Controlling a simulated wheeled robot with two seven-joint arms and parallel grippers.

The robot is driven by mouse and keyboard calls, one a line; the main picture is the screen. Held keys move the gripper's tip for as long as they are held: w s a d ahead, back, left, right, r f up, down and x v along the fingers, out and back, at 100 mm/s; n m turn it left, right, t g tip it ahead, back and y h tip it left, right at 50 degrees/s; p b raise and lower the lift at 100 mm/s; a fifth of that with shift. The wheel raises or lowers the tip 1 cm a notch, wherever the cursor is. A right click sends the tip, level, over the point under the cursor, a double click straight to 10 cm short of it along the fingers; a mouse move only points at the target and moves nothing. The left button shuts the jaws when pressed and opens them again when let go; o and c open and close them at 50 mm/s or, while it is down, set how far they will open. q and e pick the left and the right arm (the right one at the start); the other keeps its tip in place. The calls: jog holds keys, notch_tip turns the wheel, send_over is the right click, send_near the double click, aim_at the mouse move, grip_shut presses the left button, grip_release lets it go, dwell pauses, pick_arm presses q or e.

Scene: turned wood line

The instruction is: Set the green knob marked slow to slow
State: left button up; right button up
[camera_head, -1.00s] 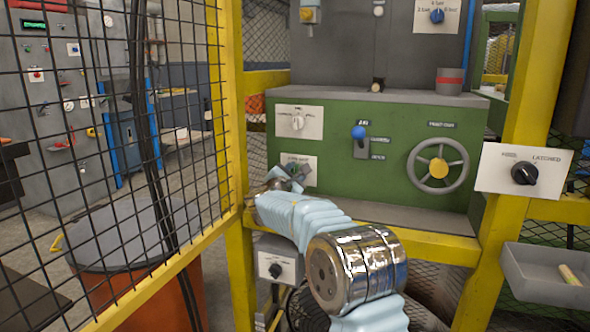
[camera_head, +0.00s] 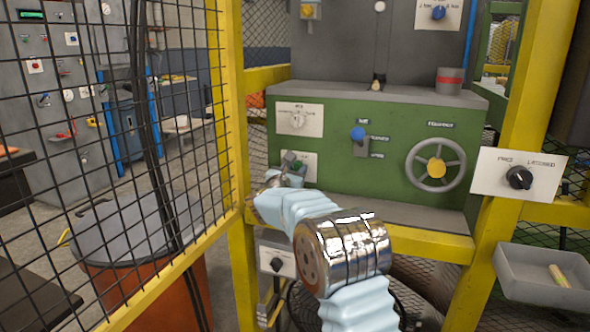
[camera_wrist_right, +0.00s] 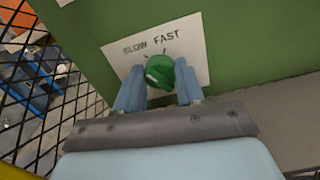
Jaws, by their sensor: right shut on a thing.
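The green knob (camera_wrist_right: 160,71) sits on a white plate (camera_wrist_right: 196,50) lettered SLOW on the left and FAST on the right. My right gripper (camera_wrist_right: 158,84) has one finger on each side of the knob and is shut on it. I cannot tell surely which word the knob's mark points at. In the head view my right gripper (camera_head: 291,167) is at the lower left plate of the green machine front, and a bit of the green knob (camera_head: 297,165) shows between its fingers. My left gripper is not in view.
A yellow post with mesh (camera_head: 229,110) stands close to the left of my right arm. A black knob (camera_head: 519,178) is on the right.

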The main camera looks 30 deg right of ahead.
jog(key=shift+f, duration=0.1)
jog(key=o, duration=1)
jog(key=shift+o, duration=0.2)
jog(key=b+v, duration=0.1)
jog(key=v, duration=1.2)
jog(key=shift+s+a, duration=0.25)
jog(key=shift+s, duration=0.05)
